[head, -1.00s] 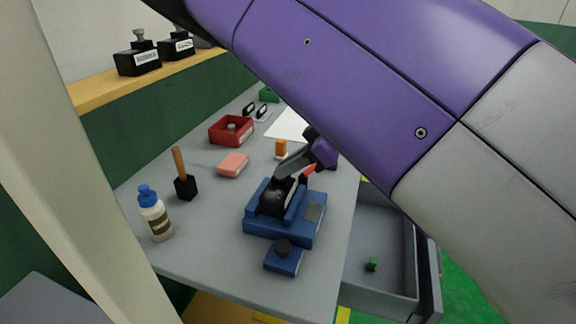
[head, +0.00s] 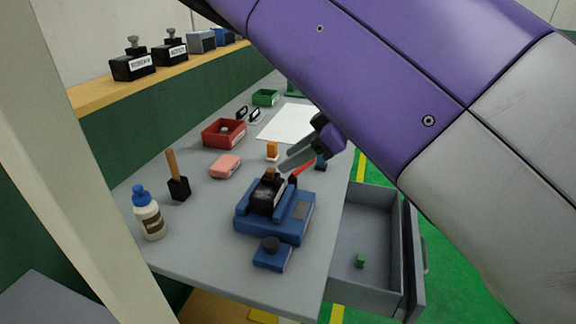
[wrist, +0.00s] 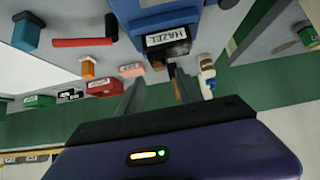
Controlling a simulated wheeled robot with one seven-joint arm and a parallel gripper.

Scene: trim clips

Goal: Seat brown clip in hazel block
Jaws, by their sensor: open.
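The hazel block (head: 266,196) is black and sits in a blue fixture (head: 290,228) on the bench. Its white HAZEL label (wrist: 172,36) faces the wrist camera. A small brown piece, likely the brown clip (head: 270,173), shows at the top of the block; how deep it sits I cannot tell.
A red lever (head: 302,168) is close behind the block. A blue piece with a black knob (head: 271,256) lies in front. A bottle (head: 149,216), wooden-handled tool (head: 177,184), pink block (head: 225,166) and red bin (head: 222,134) stand left. An open drawer (head: 370,230) is at right.

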